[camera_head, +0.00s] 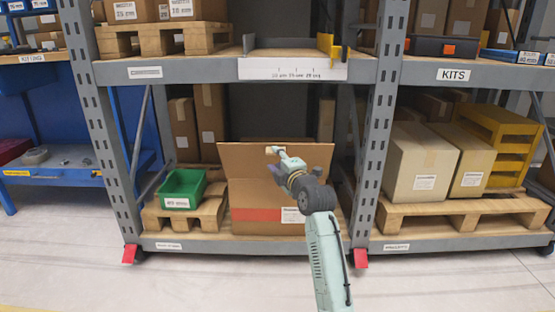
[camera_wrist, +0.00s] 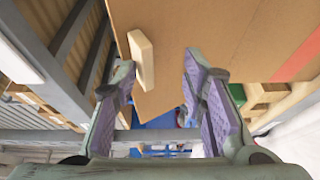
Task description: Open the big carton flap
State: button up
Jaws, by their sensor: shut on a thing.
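The big carton (camera_head: 250,193) stands on the lower shelf, with an orange-red band and a white label low on its front. Its brown flap (camera_head: 240,160) stands up along the top of the front. A pale tab (camera_head: 270,150) is on the flap near its upper edge. In the wrist view the tab (camera_wrist: 142,58) lies between my fingertips, against the left one. My wrist hides part of the carton's right side.
A green bin (camera_head: 183,188) stands on a pallet left of the carton. Grey rack posts (camera_head: 370,150) flank the bay, with a loaded shelf (camera_head: 190,72) above. Other cartons (camera_head: 420,165) are at the right. The floor in front is clear.

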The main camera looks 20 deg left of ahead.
jog(key=shift+a+f, duration=0.1)
jog(key=shift+f, duration=0.2)
notch_tip(320, 180, up, 11)
jog(key=shift+f, duration=0.2)
